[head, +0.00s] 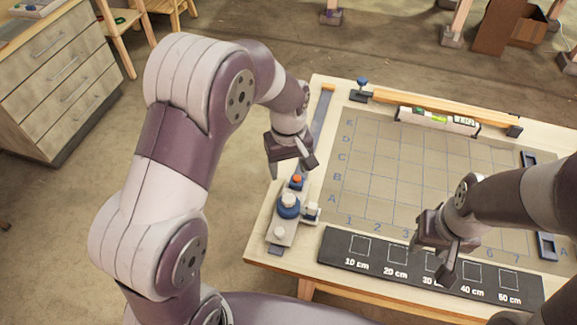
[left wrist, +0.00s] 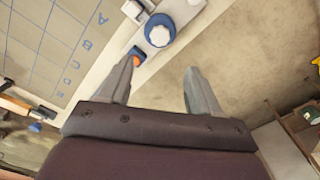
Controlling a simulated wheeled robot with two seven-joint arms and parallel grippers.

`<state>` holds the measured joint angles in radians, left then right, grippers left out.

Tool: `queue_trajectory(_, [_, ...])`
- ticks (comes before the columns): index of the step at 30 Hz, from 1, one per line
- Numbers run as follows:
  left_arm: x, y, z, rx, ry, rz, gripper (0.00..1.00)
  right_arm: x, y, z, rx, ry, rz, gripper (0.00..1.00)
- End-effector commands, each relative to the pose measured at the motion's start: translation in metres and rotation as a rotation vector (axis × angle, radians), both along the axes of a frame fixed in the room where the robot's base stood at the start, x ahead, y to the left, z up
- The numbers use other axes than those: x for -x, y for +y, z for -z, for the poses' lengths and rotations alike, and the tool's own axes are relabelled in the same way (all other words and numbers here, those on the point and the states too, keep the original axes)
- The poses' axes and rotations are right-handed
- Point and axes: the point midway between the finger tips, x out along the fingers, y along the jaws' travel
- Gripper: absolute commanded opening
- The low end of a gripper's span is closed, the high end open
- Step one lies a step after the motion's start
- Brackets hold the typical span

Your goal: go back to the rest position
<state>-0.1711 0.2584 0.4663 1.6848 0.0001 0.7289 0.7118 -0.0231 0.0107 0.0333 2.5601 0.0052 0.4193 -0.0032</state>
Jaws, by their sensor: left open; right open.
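My left gripper (head: 291,170) is open and empty above the left edge of the workbench, over a device with a blue knob (head: 288,207) and an orange button (head: 297,179). In the left wrist view my left gripper (left wrist: 158,88) has its fingers spread, with the blue knob (left wrist: 160,31) beyond the fingertips and bare floor between them. My right gripper (head: 444,262) is open above the front of the gridded board (head: 385,170), near the black strip (head: 340,246) marked 10 cm to 50 cm. No lath is visible in either gripper.
A spirit level (head: 438,121) and a wooden bar (head: 440,105) lie along the bench's back edge. Blue-and-black brackets (head: 546,246) sit at the board's right side. A drawer cabinet (head: 60,85) stands at the far left. The floor (head: 235,235) left of the bench is clear.

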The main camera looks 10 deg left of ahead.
Motion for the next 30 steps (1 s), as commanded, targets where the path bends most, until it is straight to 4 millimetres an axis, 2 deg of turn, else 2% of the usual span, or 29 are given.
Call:
queue_trajectory(15, [0.000,0.000,-0.002,0.000,0.000,0.005,0.63,0.000,0.000,0.000,0.000,0.000,0.000,0.43])
queue_trajectory(18, [0.000,0.000,0.002,0.001,-0.015,0.118,0.63,0.000,0.000,0.000,0.000,0.000,0.000,0.43])
queue_trajectory(20, [0.019,0.004,0.008,0.000,-0.008,0.257,0.63,0.000,0.000,0.000,0.000,0.000,0.000,0.43])
queue_trajectory(24, [0.072,0.025,-0.003,-0.005,-0.038,0.507,0.63,0.000,0.000,0.000,0.000,0.000,0.000,0.43])
queue_trajectory(27, [0.110,0.041,-0.014,-0.014,-0.064,0.599,0.63,0.000,0.000,0.000,0.000,0.000,0.000,0.43])
queue_trajectory(30, [0.136,0.051,-0.022,-0.021,-0.084,0.598,0.63,0.000,0.000,0.000,0.000,0.000,0.000,0.43])
